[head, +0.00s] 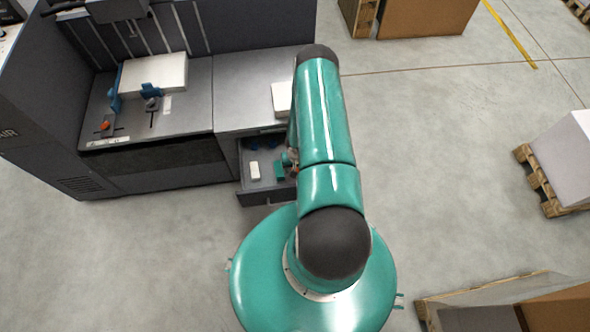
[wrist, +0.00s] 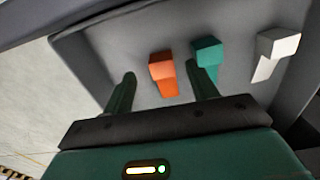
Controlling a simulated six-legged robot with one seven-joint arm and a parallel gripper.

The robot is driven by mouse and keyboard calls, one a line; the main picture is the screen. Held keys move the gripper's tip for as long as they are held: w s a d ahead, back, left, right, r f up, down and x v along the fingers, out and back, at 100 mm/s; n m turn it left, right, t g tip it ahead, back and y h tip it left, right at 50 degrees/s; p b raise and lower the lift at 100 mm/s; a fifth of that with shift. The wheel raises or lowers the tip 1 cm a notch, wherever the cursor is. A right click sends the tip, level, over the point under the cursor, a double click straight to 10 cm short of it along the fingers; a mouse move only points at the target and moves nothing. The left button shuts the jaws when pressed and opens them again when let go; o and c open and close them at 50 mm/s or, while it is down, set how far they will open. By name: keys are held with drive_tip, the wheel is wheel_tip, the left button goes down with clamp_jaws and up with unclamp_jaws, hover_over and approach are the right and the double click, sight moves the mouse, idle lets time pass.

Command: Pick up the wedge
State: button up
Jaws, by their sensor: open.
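An open grey drawer (head: 263,199) holds small blocks. In the wrist view, an orange block (wrist: 160,73), a teal block (wrist: 207,54) and a white block (wrist: 275,47) lie apart on its floor (wrist: 230,30). Each has a raised end and a lower, narrower part; I cannot tell for certain which is the wedge. My gripper (wrist: 160,69) is open, and nothing shows held. The orange block appears between its fingers; the right finger overlaps the teal block in view. In the head view, the white block (head: 255,170) and teal block (head: 280,172) show; my arm probably hides the orange one.
The drawer sits under the grey machine table (head: 240,95). A white stack (head: 153,73) and blue guides (head: 115,102) stand on the table, with another white stack (head: 282,98) beside my arm. Pallets with boxes stand at the right. The floor at the front left is clear.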

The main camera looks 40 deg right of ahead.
drive_tip(key=shift+w+d+f, duration=0.1)
drive_tip(key=shift+w+f, duration=0.05)
drive_tip(key=shift+f, duration=1.15)
drive_tip(key=shift+w+d+f, duration=0.1)
drive_tip(key=shift+f, duration=1.15)
drive_tip(key=c, duration=1.1)
